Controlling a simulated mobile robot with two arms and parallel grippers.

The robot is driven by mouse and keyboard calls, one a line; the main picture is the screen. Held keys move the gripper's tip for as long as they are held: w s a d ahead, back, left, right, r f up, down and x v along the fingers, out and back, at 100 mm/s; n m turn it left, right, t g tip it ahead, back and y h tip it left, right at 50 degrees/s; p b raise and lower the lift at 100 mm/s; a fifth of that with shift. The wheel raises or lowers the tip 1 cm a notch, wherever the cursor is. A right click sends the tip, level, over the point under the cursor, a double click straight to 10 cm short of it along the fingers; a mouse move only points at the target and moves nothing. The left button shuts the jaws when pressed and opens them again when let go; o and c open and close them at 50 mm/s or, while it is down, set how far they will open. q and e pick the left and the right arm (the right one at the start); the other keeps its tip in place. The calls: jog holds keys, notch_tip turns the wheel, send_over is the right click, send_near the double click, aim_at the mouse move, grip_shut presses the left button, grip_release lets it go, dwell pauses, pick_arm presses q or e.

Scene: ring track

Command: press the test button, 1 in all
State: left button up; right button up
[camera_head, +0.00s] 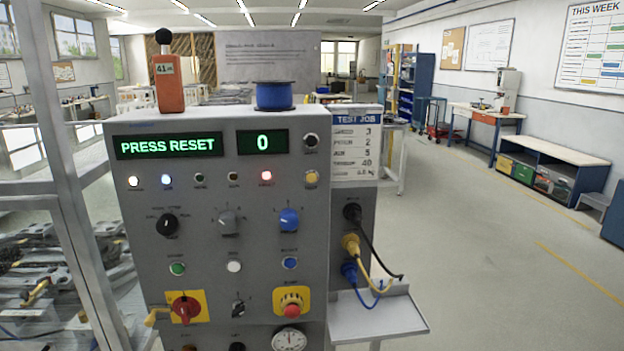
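A grey control panel (208,310) stands upright in front of me. Its green display (168,145) reads "PRESS RESET" and a smaller display (263,142) reads "0". Below the knobs is a row of three round buttons: green (177,268), white (234,266) and blue (290,263). A black button (311,140) and a yellow one (312,178) sit at the upper right. A red lamp (265,177) is lit in the lamp row. The small labels are too blurred to tell which button is the test button. Neither gripper is in view.
A red rotary switch (185,308) and a red mushroom button (291,309) sit low on the panel. Plugged cables (362,262) hang above a side shelf (378,318). A blue spool (274,95) and an orange handset (169,84) stand on top. Floor to the right is clear.

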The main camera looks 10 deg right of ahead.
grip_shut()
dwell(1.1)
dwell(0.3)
